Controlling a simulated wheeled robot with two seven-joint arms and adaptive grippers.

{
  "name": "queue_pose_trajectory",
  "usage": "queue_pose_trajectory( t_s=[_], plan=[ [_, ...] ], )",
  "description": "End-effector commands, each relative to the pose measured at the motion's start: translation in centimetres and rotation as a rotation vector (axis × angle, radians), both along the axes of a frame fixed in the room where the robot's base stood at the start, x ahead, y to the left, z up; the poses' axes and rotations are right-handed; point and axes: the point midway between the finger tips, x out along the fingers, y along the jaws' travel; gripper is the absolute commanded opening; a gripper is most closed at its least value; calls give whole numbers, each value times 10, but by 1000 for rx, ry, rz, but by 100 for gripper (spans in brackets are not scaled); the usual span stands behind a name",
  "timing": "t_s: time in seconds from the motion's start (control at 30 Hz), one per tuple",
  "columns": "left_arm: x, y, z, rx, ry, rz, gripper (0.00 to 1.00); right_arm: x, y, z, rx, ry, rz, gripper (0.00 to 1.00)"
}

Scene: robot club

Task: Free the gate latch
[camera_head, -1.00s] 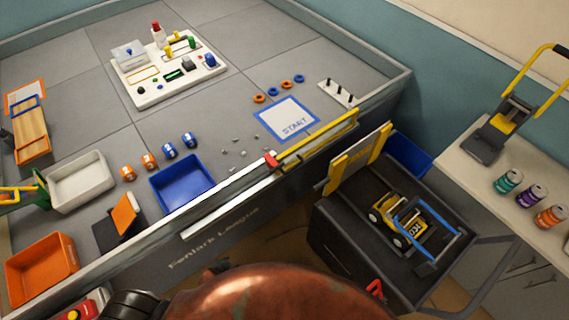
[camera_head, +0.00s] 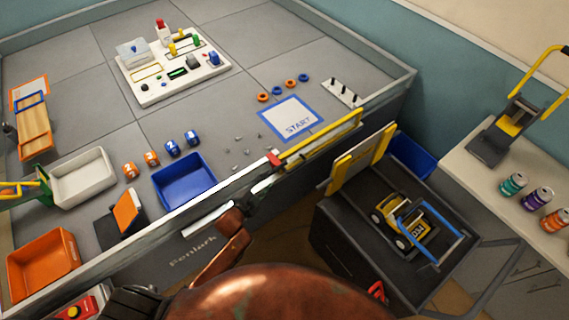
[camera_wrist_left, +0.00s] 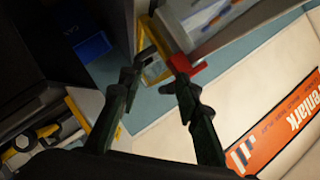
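The gate (camera_head: 318,138) is a yellow-edged bar on the field's front wall. A red latch piece (camera_head: 273,158) sits at its left end. In the left wrist view the red latch (camera_wrist_left: 186,68) is just beyond the right fingertip; I cannot tell whether they touch. A grey metal piece and a yellow frame (camera_wrist_left: 158,70) show between and beyond the fingertips. My left gripper (camera_head: 262,187) is just below the latch, outside the wall. In the wrist view its dark fingers (camera_wrist_left: 155,80) are apart with nothing held between them. My right gripper is not in view.
A black cart (camera_head: 345,240) with a yellow toy vehicle (camera_head: 405,220) and a yellow-edged panel (camera_head: 360,160) stands close right of the gate. A blue bin (camera_head: 185,183) lies inside the wall. A counter (camera_head: 480,185) with cans is at far right.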

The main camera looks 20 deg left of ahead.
Motion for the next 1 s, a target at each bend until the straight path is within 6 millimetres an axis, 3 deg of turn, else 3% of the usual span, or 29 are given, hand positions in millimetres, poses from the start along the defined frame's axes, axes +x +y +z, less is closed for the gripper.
queue_pose_trajectory(
  t_s=[0.1, 0.3, 0.73, 1.0],
  plan=[
    [17, -14, 17, 45, -84, -71, 31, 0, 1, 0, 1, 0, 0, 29],
    [33, -29, 30, 83, -163, -135, 31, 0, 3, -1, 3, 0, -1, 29],
    [88, -48, 17, 84, -167, -138, 31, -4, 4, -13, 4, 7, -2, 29],
    [103, -53, 15, 85, -166, -137, 31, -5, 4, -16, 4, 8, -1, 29]
  ],
)
